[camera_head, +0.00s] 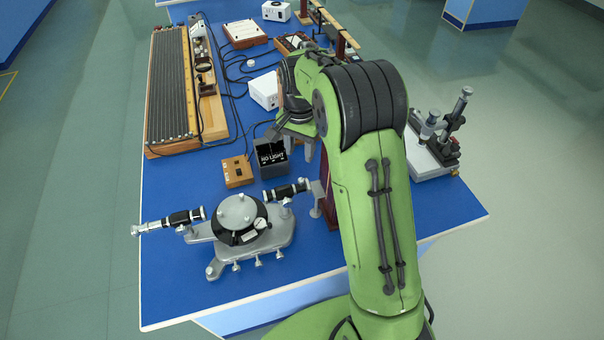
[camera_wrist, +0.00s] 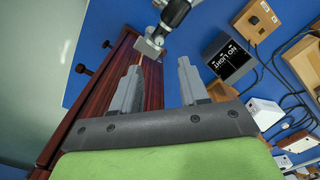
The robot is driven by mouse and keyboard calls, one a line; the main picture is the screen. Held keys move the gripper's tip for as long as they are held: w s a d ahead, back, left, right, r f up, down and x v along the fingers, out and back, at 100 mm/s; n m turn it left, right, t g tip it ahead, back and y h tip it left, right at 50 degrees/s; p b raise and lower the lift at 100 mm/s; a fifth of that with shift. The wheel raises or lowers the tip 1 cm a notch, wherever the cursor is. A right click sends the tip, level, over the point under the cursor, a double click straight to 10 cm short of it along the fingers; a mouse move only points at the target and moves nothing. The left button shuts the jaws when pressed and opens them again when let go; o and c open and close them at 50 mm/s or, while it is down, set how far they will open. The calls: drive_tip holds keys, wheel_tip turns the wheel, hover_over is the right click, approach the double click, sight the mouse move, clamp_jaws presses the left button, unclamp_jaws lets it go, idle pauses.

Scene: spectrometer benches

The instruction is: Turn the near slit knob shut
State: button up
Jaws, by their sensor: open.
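A grey spectrometer (camera_head: 238,215) stands at the near left of the blue bench. One black tube (camera_head: 290,190) points right and ends in a small grey slit piece (camera_head: 317,197). That grey end piece (camera_wrist: 148,47) shows at the top of the wrist view, beyond my finger tips. I cannot pick out a slit knob on it for sure. My gripper (camera_wrist: 159,66) is open and empty, with its two grey fingers apart. It hangs over a dark red wooden housing (camera_wrist: 75,120), whose two small dark knobs show at its left. My arm hides part of this area in the head view.
A black "NO LIGHT" box (camera_head: 270,158) and a wooden switch box (camera_head: 238,171) stand behind the spectrometer. A long ribbed board (camera_head: 170,90) lies at the back left. A metal instrument (camera_head: 435,145) stands on the right. The near left bench corner is clear.

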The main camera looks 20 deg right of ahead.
sight(301, 179)
wheel_tip(301, 179, down, 11)
drive_tip(key=shift+d+r, duration=0.1)
drive_tip(key=shift+d, duration=0.05)
clamp_jaws()
